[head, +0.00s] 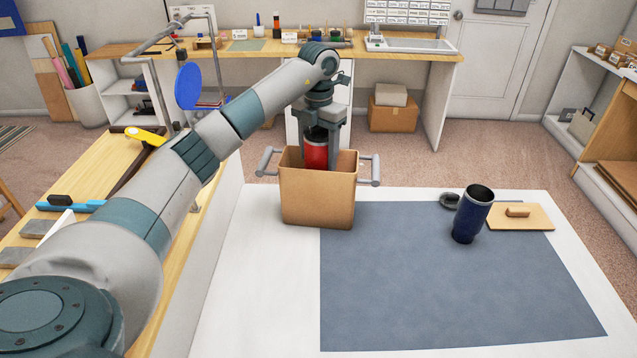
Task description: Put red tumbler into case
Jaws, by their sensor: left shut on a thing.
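The red tumbler (316,153) is upright at the mouth of the case, with its lower part hidden behind the case's front wall. The case (318,199) is an open tan box with grey handles at its left and right sides, standing at the back left of the white table. My left gripper (319,138) points down over the case and is shut on the red tumbler. Whether the tumbler touches the case floor is hidden. My right gripper is not in view.
A dark blue tumbler (471,214) stands on the grey-blue mat (430,285). A small dark lid-like piece (449,200) and a wooden board with a handle (519,216) lie behind and beside it. The mat's front and middle are clear.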

